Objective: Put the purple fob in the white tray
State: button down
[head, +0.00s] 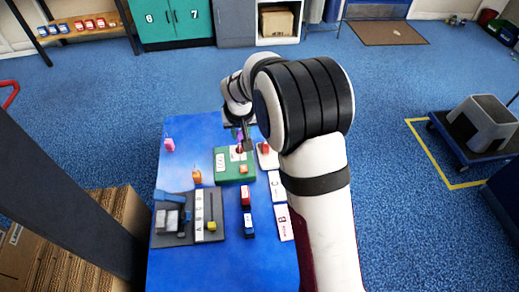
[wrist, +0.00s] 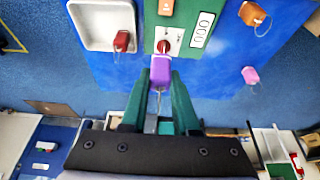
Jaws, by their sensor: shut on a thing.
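The purple fob (wrist: 161,70) is held between the green fingertips of my gripper (wrist: 161,78) in the wrist view, with its wire loop hanging back between the fingers. In the head view my gripper (head: 241,143) is over the far part of the blue table, at the green box, and the fob is mostly hidden. The white tray (wrist: 82,38) is left of the fob in the wrist view, with a red fob (wrist: 122,41) in it. In the head view the tray (head: 262,161) is just right of the green box, partly hidden by my arm.
The green box (head: 222,175) carries a red knob (wrist: 163,46) close to the held fob, and an orange fob (head: 243,169). A pink fob (head: 169,145) and another orange fob (head: 197,176) lie to the left. A dark rack (head: 175,238) and lettered cards (head: 284,222) are nearer.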

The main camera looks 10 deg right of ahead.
jog(key=s+d, duration=0.3)
jog(key=d, duration=0.7)
jog(key=s+d, duration=0.3)
jog(key=d, duration=0.6)
jog(key=w+a+f, duration=0.2)
jog(key=a, duration=0.1)
jog(key=w+a+f, duration=0.1)
jog(key=a+f, duration=0.1)
jog(key=w+a+f, duration=0.2)
jog(key=a, duration=0.1)
jog(key=shift+w+a, duration=0.35)
notch_tip(320, 180, down, 4)
jog(key=shift+w+a+f, duration=0.1)
jog(key=shift+f, duration=0.15)
jog(key=c, duration=0.7)
grip_release()
